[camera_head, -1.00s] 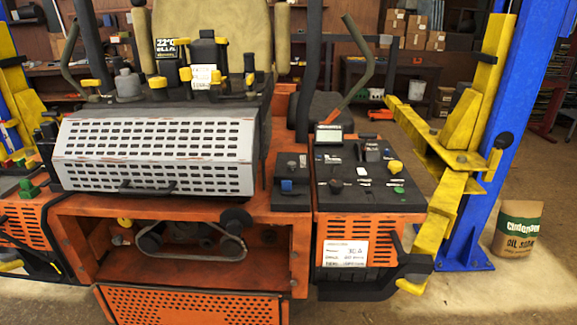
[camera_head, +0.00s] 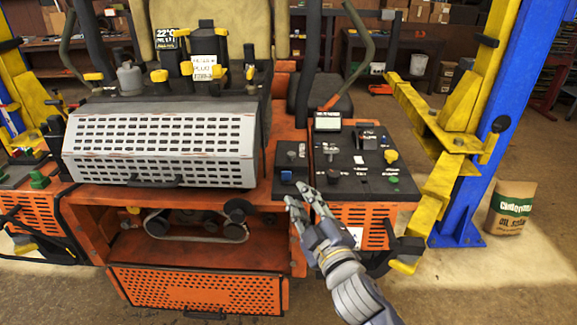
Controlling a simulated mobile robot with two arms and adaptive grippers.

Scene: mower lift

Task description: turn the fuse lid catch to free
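The orange mower fills the middle, with a black control console (camera_head: 375,186) on its right side. The console carries a yellow knob (camera_head: 391,156), a green button (camera_head: 394,180), a small screen and several small levers. I cannot tell which of these parts is the fuse lid catch. My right gripper (camera_head: 298,194) is in front of these panels, its two fingers apart and empty, pointing up and left just below the blue knob. Contact is not clear. My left gripper is out of view.
A white perforated cover (camera_head: 160,146) lies left of the panels. Below it is an open orange bay with a belt. A yellow lift arm (camera_head: 436,130) and blue post (camera_head: 494,130) stand close on the right. A paper sack (camera_head: 511,208) stands beyond the post.

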